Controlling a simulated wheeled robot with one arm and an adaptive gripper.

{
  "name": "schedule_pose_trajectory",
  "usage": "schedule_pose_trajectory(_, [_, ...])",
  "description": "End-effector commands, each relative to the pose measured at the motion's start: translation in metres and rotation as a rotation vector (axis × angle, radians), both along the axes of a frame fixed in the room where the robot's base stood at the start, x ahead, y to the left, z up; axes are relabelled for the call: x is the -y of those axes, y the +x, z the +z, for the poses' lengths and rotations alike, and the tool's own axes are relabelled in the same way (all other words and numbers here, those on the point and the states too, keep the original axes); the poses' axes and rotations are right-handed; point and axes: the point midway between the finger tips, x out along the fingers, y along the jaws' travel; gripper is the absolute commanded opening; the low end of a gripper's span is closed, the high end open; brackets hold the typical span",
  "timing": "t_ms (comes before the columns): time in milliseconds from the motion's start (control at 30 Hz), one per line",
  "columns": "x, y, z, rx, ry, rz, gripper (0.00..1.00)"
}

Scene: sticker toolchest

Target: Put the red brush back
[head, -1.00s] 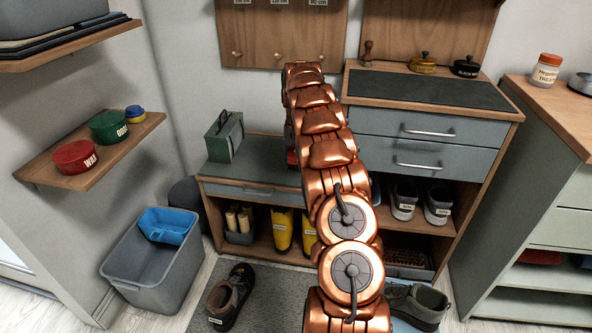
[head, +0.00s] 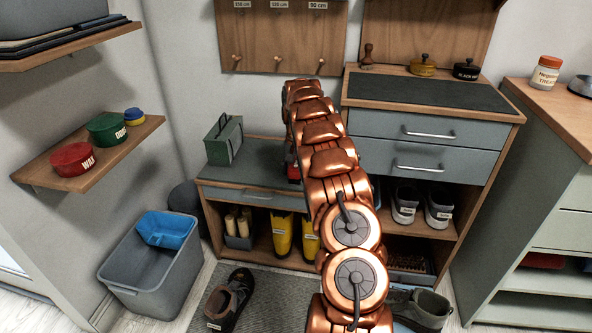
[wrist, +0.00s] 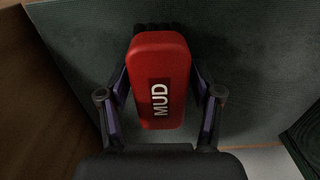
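The red brush (wrist: 160,72), labelled MUD, lies lengthwise between the two fingers of my gripper (wrist: 161,85) in the wrist view. The fingers are close against its two long sides. In the head view only a small red part of the brush (head: 293,173) shows beside my arm, over the low bench (head: 262,165).
A green toolbox (head: 224,140) stands on the bench's left end. A drawer cabinet (head: 430,125) rises at the right. A wall shelf (head: 135,130) holds wax and other tins.

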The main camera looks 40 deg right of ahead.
Motion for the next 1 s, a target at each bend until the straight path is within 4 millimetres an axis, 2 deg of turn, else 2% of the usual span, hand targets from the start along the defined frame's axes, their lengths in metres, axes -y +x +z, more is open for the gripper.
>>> schedule_pose_trajectory(400, [0.001, 0.0, 0.003, 0.002, -0.001, -0.001, 0.71])
schedule_pose_trajectory(567, [0.0, 0.001, 0.027, 0.004, -0.004, 0.001, 0.71])
schedule_pose_trajectory(800, [0.0, 0.0, 0.074, 0.004, -0.003, 0.001, 0.71])
schedule_pose_trajectory(1000, [0.0, 0.0, 0.105, 0.004, -0.002, 0.0, 0.71])
